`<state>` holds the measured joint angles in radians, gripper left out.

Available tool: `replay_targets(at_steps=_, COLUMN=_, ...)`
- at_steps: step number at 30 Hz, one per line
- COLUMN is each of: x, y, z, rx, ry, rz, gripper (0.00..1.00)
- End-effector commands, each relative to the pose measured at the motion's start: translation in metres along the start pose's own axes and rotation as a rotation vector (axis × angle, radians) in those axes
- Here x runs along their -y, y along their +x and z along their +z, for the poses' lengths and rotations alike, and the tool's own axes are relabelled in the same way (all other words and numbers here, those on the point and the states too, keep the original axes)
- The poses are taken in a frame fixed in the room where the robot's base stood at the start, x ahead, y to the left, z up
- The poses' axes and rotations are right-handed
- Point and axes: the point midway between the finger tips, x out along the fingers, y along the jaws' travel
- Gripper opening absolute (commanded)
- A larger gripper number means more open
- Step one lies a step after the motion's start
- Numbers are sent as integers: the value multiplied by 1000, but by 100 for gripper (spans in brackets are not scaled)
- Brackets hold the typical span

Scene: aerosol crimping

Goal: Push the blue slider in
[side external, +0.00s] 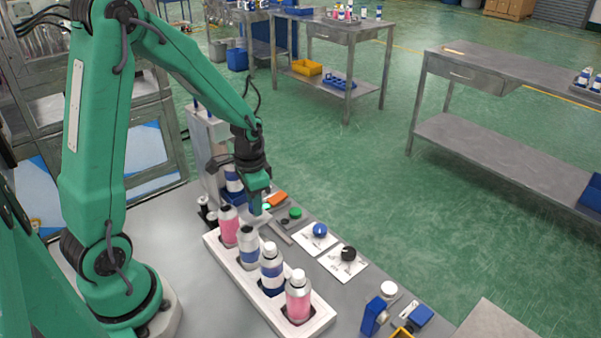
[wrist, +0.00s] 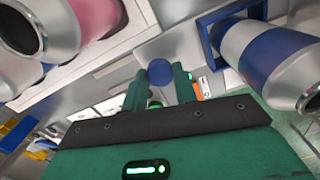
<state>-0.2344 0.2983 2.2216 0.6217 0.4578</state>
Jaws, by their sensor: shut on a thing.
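My gripper (side external: 258,207) points down beside the crimping machine (side external: 207,130), behind the far end of the white can rack. In the wrist view its green fingers (wrist: 160,88) are shut on a rounded blue piece, which I take as part of the blue slider (wrist: 160,71). A blue square frame (wrist: 204,24) shows at upper right there, around a silver can with a blue band (wrist: 262,52). In the side view this can (side external: 233,182) stands upright at the machine, left of my gripper. The join between the held piece and the frame is hidden.
The white rack (side external: 222,262) holds several cans (side external: 271,268) close in front of my gripper. Right of it are an orange piece (side external: 276,199), a green button (side external: 295,212), a blue knob (side external: 320,229) and a black knob (side external: 348,253). The bench is clear left of the rack.

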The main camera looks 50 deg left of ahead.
Motion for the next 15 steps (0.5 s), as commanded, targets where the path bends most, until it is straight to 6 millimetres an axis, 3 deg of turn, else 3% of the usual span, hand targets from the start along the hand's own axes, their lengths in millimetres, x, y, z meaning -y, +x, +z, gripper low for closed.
replay_targets(at_steps=15, x=35, y=0, z=8, rx=0, ry=-3, rz=0, gripper=0)
